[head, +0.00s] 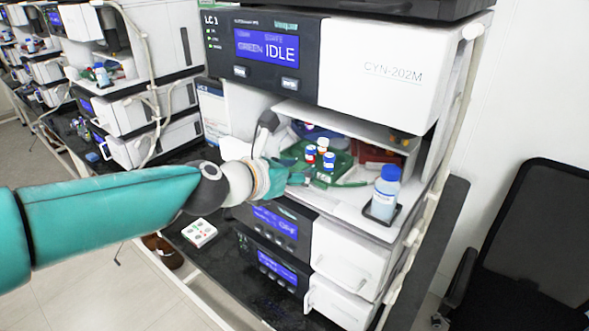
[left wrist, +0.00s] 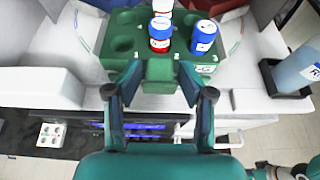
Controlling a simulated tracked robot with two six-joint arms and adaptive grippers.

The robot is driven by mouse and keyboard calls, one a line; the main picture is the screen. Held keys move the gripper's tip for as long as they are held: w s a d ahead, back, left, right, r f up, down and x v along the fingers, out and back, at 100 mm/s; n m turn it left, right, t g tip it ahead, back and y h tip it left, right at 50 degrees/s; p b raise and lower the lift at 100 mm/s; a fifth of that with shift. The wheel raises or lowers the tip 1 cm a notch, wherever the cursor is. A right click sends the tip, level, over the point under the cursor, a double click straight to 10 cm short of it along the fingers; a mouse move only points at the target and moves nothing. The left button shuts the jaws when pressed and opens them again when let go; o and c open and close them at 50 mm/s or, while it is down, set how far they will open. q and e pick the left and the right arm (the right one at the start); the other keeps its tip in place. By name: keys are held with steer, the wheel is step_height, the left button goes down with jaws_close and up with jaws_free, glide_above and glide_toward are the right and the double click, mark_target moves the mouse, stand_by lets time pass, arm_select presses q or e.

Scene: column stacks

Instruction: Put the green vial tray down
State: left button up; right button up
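The green vial tray (head: 342,170) is in the open bay of the instrument stack, at the shelf's front. My left gripper (head: 303,176) is at the tray's front. In the left wrist view its fingers (left wrist: 160,68) are on both sides of the tray's front block and look shut on it. The tray looks about level; I cannot tell whether its underside touches the shelf.
A blue-capped bottle (head: 386,188) stands in a dark holder at the shelf's right front. A red tray (head: 372,155) is behind the green one, to the right. A white block with buttons (head: 199,232) lies on the black bench below.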

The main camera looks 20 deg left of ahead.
arm_select(q)
steer(key=shift+s+a+r, duration=0.1)
steer(key=shift+r, duration=0.05)
steer(key=shift+s+a+r, duration=0.1)
steer(key=shift+s+r, duration=0.05)
steer(key=shift+s, duration=0.05)
steer(key=p+v, duration=0.4)
steer(key=v, duration=0.6)
step_height(320, 180, down, 27)
steer(key=d+m+g+y, duration=0.15)
steer(key=m+g, duration=0.45)
steer(key=m, duration=0.6)
steer(key=s+d+f+m+g, duration=0.3)
steer(key=s+f+m, duration=0.5)
steer(key=f, duration=0.3)
steer(key=s+d+f+m+g, duration=0.3)
steer(key=s+f+m, duration=0.6)
steer(key=f+m, duration=0.1)
steer(key=shift+s+f+h, duration=0.25)
steer(key=shift+f+h, duration=0.2)
steer(key=shift+f, duration=0.2)
